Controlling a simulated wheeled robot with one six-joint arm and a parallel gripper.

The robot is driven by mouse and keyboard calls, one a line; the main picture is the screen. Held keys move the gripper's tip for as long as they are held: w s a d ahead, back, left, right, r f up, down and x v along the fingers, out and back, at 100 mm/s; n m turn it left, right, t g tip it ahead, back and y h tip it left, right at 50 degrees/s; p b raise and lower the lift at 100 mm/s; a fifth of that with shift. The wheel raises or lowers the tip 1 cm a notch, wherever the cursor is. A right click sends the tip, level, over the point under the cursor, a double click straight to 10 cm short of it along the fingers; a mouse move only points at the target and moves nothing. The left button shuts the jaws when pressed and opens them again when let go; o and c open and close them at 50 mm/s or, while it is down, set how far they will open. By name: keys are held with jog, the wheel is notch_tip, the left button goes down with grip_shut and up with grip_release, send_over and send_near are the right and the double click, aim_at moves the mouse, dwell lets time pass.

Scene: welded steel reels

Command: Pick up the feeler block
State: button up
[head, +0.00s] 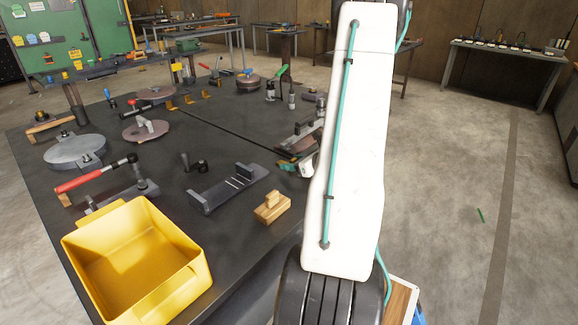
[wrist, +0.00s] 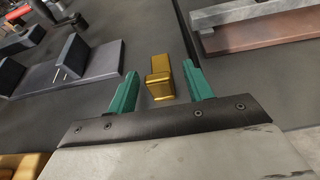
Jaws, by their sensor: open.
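The feeler block appears to be the small golden-brown block with a raised upper part (head: 272,208) on the dark table, right of a grey slotted plate. In the wrist view the block (wrist: 160,78) shows between and beyond the two teal fingers of my gripper (wrist: 160,72). The fingers are apart, with clear gaps on both sides of the block. I cannot tell from this view how far above or short of it they are.
A yellow bin (head: 134,262) stands at the table's front left. The slotted plate with upright pieces (head: 230,188) lies beside the block. A red-handled clamp (head: 95,180) and round reels (head: 76,151) stand farther left. Metal bars (wrist: 250,25) lie beyond the block to the right.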

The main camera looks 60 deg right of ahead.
grip_shut()
jog(key=shift+r, duration=0.15)
